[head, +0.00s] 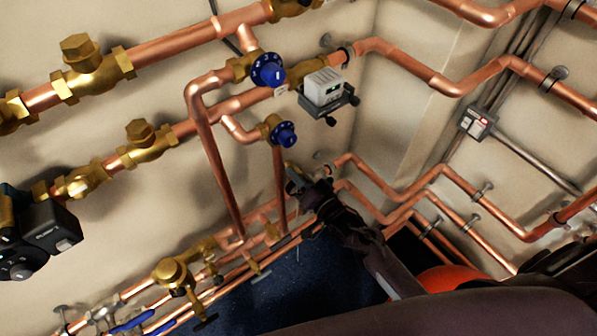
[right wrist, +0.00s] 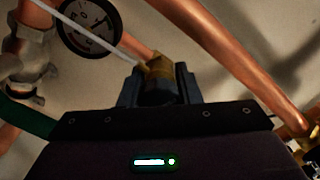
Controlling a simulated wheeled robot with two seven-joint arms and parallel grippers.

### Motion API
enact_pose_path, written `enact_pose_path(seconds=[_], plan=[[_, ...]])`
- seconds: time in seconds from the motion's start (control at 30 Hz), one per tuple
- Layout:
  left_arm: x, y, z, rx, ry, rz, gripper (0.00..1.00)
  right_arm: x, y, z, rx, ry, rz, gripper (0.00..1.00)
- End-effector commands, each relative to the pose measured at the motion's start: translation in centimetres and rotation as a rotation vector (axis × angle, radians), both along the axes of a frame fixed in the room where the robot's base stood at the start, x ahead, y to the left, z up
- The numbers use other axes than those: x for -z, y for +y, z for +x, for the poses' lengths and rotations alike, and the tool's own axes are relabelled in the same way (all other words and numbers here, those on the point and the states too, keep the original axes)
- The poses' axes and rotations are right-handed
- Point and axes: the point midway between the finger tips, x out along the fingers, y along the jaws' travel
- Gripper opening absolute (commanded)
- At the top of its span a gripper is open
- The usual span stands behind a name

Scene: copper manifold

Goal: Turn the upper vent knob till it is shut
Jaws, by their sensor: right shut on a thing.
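My right gripper (head: 296,180) reaches up from the lower right to the pipework, below the two blue handwheels. In the right wrist view its jaws (right wrist: 160,88) are shut on a small brass knob (right wrist: 160,68), whose top shows between the fingertips. The fingers hide most of this knob, so I cannot tell how far it is turned or if it is the upper vent knob. The upper blue handwheel (head: 268,70) and lower blue handwheel (head: 284,134) sit on brass valves, apart from the gripper. My left gripper is not in view.
A round gauge (right wrist: 90,27) is close to the gripper in the right wrist view. Copper pipes (head: 212,165) run beside and below the gripper. A brass valve (head: 173,272) stands at lower left.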

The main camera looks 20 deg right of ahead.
Motion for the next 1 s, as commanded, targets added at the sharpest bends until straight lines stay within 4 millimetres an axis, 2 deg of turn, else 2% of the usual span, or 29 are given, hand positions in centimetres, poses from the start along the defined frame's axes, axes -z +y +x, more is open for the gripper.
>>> enact_pose_path(seconds=[1.0], plan=[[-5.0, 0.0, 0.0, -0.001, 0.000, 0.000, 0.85, -0.1, -0.1, 0.1, 0.001, 0.328, 0.907, 0.08]])
